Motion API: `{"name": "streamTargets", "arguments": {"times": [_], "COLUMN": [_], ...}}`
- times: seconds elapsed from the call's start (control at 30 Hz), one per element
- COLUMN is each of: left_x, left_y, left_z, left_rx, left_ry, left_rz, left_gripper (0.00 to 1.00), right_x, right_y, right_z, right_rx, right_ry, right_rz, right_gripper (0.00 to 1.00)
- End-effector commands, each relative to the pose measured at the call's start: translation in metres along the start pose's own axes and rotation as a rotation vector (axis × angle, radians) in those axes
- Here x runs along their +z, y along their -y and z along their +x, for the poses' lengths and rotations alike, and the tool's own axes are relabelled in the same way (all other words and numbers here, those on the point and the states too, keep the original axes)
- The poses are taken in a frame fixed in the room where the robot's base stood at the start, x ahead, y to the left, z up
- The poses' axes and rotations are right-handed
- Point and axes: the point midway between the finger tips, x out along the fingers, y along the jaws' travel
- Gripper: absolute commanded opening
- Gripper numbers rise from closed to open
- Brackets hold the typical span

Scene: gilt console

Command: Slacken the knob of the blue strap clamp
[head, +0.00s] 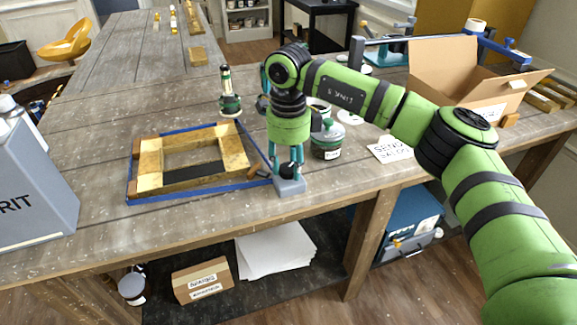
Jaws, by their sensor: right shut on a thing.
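The blue strap (160,198) of the clamp runs around a gilt and wooden frame (182,183) lying flat on the workbench. The clamp's grey-blue body (291,187) sits at the frame's right corner, near the front edge of the bench. My right gripper (287,172) points down over this body, with its teal fingers shut on the knob. The knob itself is mostly hidden between the fingers. My left gripper is not in view.
A green lidded jar (327,140) stands just right of my right gripper. A green-topped bottle (230,92) stands behind the frame. A lettered card (390,149) and an open cardboard box (463,76) are further right. A grey container (35,190) is at the left.

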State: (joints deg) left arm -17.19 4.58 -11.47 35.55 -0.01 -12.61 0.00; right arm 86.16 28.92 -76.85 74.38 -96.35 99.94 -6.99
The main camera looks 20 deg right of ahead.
Motion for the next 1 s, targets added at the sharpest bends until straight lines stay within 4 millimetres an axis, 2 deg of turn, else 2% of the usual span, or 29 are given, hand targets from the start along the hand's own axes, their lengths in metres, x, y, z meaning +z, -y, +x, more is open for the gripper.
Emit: {"name": "streamTargets", "arguments": {"times": [0.6,1.0], "left_x": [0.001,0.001], "left_y": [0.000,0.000], "left_z": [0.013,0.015], "left_rx": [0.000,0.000], "left_ry": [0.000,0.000], "left_rz": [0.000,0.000], "left_gripper": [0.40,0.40], "right_x": [0.000,0.000], "right_y": [0.000,0.000], "right_z": [0.000,-0.001], "right_rx": [-0.001,-0.001], "right_ry": [0.001,0.001], "right_rz": [-0.579,-0.846], "right_gripper": [0.07,0.07]}}
